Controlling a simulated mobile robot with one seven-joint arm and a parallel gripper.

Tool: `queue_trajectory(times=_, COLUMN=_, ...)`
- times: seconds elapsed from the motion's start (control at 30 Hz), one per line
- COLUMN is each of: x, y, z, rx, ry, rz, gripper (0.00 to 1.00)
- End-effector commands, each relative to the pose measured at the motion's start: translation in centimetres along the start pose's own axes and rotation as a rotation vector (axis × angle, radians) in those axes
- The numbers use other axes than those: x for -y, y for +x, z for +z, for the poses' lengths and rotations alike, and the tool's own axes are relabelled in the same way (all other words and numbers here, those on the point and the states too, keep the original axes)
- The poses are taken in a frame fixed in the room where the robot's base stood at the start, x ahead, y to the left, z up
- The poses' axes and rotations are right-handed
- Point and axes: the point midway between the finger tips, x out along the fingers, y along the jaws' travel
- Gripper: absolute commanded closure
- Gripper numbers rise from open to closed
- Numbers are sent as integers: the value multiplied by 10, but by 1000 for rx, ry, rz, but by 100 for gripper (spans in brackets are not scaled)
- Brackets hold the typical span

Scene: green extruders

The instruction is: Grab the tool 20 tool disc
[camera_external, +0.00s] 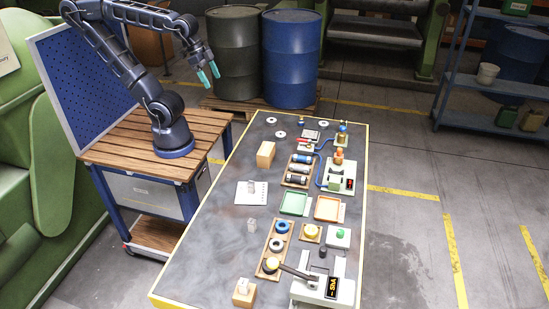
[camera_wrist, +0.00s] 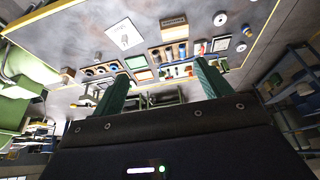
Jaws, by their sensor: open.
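Several small discs lie on the grey table, and I cannot read a label that tells which is tool 20. A pale disc (camera_external: 271,120) and a second pale disc (camera_external: 280,134) lie at the table's far left end. A third pale disc (camera_external: 323,123) lies to their right. A blue ring (camera_external: 283,226) and a grey ring (camera_external: 276,244) sit on a wooden tray nearer the front. In the wrist view a grey disc (camera_wrist: 220,18) shows near the table edge. My gripper (camera_external: 209,73) is open and empty, high above and left of the table's far end; its green fingers also show in the wrist view (camera_wrist: 161,68).
The table (camera_external: 225,240) holds a wooden block (camera_external: 265,154), a green tray (camera_external: 294,203), an orange tray (camera_external: 328,208) and a press-like device (camera_external: 325,288). A blue drum (camera_external: 291,58) and a dark drum (camera_external: 235,55) stand behind. The table's left strip is mostly clear.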

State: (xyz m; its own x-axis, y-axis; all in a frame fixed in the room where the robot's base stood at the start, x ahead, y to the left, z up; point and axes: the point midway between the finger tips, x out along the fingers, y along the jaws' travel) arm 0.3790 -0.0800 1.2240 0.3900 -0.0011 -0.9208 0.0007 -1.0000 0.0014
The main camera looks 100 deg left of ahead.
Motion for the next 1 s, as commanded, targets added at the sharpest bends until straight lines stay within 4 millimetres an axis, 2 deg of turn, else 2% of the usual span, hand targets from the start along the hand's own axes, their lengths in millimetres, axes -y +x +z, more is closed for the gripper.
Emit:
queue_trajectory(times=0.27, x=0, y=0, z=0, rx=0, ry=-1, rz=0, gripper=24)
queue_trajectory(times=0.43, x=4, y=1, z=-16, rx=13, ry=-42, rz=-4, gripper=24)
queue_trajectory(times=0.77, x=32, y=17, z=-92, rx=69, ry=-250, rz=-25, gripper=24)
queue_trajectory(times=1.0, x=60, y=41, z=-146, rx=109, ry=-410, rz=-46, gripper=24)
